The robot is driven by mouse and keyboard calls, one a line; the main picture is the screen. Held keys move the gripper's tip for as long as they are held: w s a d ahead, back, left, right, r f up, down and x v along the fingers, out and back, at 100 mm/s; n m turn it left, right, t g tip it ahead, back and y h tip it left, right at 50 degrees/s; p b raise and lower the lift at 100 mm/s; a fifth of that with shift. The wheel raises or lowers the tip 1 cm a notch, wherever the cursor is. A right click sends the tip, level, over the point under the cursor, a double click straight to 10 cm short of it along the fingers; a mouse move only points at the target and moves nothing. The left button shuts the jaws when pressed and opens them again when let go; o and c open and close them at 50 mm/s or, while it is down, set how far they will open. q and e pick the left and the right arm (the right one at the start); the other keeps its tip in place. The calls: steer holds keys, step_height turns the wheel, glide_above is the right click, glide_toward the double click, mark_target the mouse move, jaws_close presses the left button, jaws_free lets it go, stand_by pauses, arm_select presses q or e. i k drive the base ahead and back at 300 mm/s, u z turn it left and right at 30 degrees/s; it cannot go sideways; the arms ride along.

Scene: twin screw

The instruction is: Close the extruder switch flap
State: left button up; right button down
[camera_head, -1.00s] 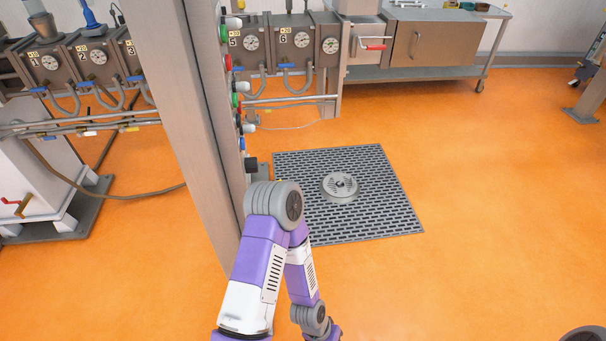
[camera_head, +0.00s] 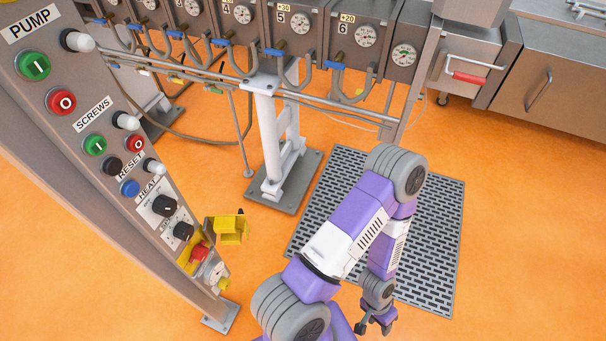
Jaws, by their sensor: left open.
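The control panel (camera_head: 85,150) stands on the left. Near its lower end is a red switch (camera_head: 199,252) on a yellow plate. A yellow flap (camera_head: 231,229) sticks out from the panel beside the switch, swung open, leaving the switch exposed. My left arm comes up from the bottom, bends and points down again. My left gripper (camera_head: 375,325) is at the bottom edge, open and empty, well to the right of and below the flap. It touches nothing that I can see. My right gripper is not in view.
Several buttons and knobs run along the panel above the switch. A row of gauge boxes (camera_head: 290,38) and pipes stands behind. A white post (camera_head: 270,140) stands on a grey base. A dark floor grate (camera_head: 430,240) lies under my arm. Orange floor is clear between flap and arm.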

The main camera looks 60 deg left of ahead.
mark_target(231, 226)
steer(key=i, duration=0.45)
steer(key=u, duration=3)
